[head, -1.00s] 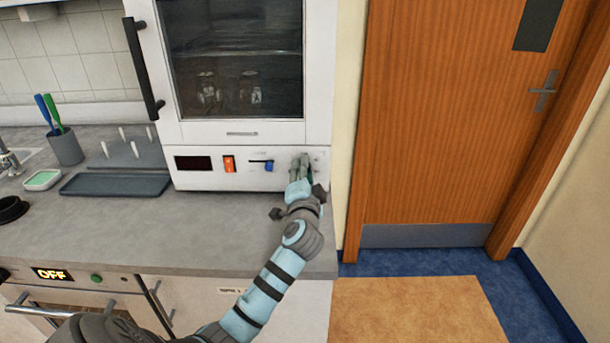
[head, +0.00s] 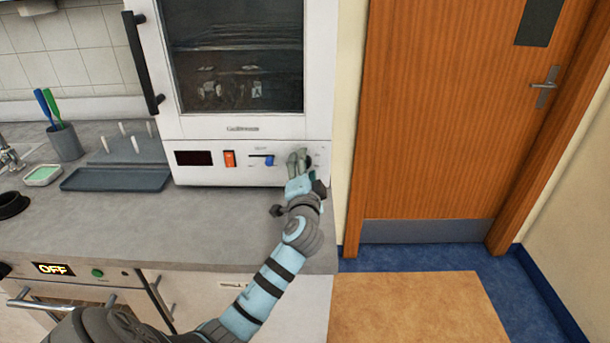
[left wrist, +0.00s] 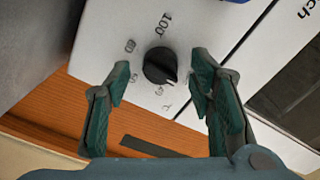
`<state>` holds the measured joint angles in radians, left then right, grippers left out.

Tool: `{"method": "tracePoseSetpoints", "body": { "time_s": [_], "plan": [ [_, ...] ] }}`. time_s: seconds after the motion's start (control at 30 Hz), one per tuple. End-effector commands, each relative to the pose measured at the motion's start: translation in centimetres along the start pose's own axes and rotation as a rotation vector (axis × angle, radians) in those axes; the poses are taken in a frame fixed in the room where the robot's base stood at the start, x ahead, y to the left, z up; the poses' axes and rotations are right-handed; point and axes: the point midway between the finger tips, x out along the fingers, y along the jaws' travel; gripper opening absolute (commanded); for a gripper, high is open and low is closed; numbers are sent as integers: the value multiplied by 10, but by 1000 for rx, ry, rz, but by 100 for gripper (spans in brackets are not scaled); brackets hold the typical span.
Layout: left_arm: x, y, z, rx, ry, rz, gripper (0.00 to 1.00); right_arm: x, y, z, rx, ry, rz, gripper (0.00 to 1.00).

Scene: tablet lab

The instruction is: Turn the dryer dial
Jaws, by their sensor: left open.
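The dryer (head: 208,178) is a white cabinet with a dark glass door, standing on the grey counter. Its black round dial (left wrist: 160,66) shows in the left wrist view on the white panel, with numbers such as 100 printed around it. My left gripper (head: 298,158) is at the right end of the panel in the head view and mostly hides the dial there. In the left wrist view the left gripper's green-padded fingers (left wrist: 160,82) are open, one on each side of the dial, with visible gaps. My right gripper is not in view.
The panel also has a dark display (head: 193,158), an orange switch (head: 229,159) and a blue slider knob (head: 269,160). A dark tray (head: 115,180) and a grey cup with brushes (head: 65,143) stand to the left. A wooden door (head: 450,120) is at the right.

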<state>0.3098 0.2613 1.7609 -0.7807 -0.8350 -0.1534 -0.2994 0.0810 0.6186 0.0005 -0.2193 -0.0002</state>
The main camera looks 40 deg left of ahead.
Motion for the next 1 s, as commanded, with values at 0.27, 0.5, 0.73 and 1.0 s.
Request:
{"method": "tracePoseSetpoints", "body": {
  "time_s": [0.27,0.5,0.73,1.0],
  "plan": [
    [-67,1,0,-5,-1,4,49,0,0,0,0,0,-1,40],
    [-112,1,0,-4,-2,3,49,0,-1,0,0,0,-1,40],
    [-116,0,1,0,-2,1,49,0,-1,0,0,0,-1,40],
    [-115,0,0,0,-2,1,49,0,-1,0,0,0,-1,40]
  ]
}}
